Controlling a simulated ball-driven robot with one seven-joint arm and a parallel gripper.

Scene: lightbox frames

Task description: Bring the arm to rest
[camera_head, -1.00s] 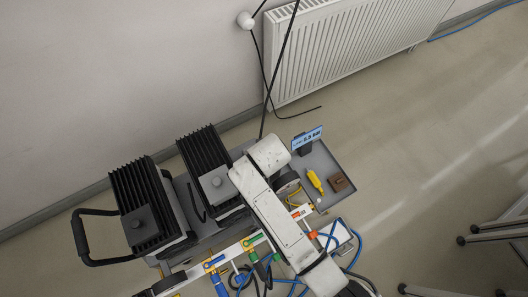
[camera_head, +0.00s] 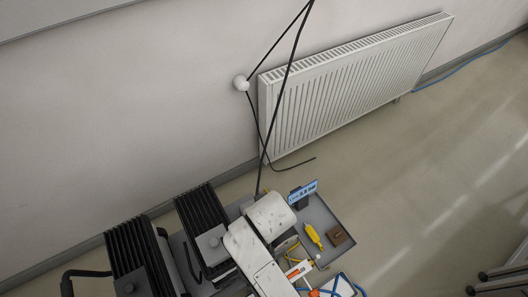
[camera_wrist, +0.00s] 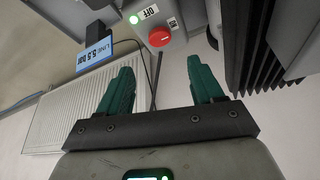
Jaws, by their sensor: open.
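My gripper (camera_wrist: 163,72) shows in the wrist view with its two green fingers wide apart and nothing between them. Beyond the fingertips are a grey box with a red button (camera_wrist: 160,37) and a blue-and-white pressure sign (camera_wrist: 95,57). No contact with either is visible. In the head view my white arm reaches over the cart (camera_head: 325,216), and it hides my gripper there.
Black ribbed units (camera_head: 200,220) stand on the cart left of my arm. A yellow tool (camera_head: 313,236) and a brown block (camera_head: 338,235) lie to the right. A black cable (camera_head: 279,90) hangs by the white radiator (camera_head: 350,85).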

